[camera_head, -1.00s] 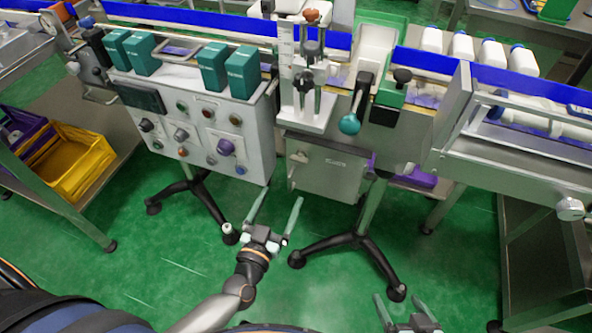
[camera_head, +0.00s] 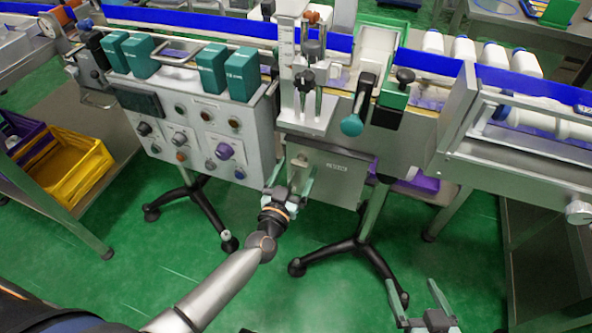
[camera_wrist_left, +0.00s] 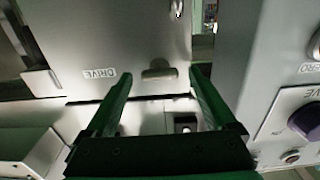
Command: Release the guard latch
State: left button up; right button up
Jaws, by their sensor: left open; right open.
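The drive guard (camera_head: 338,178) is a grey metal box with a "DRIVE" label, under the labelling station in the head view. In the left wrist view its face (camera_wrist_left: 110,35) appears upside down. A small grey latch handle (camera_wrist_left: 158,69) on this face lies between the fingertips of my left gripper (camera_wrist_left: 161,76), with visible gaps on both sides. In the head view my left gripper (camera_head: 293,170) is open in front of the guard's left side and partly hides the latch area. My right gripper (camera_head: 413,285) is open and empty over the floor at lower right.
A control panel (camera_head: 200,107) with knobs and buttons stands left of the guard. Black-footed stand legs (camera_head: 360,248) stand below.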

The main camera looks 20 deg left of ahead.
pick_arm(q)
jog(key=shift+c, duration=0.3)
jog(key=c, duration=1.3)
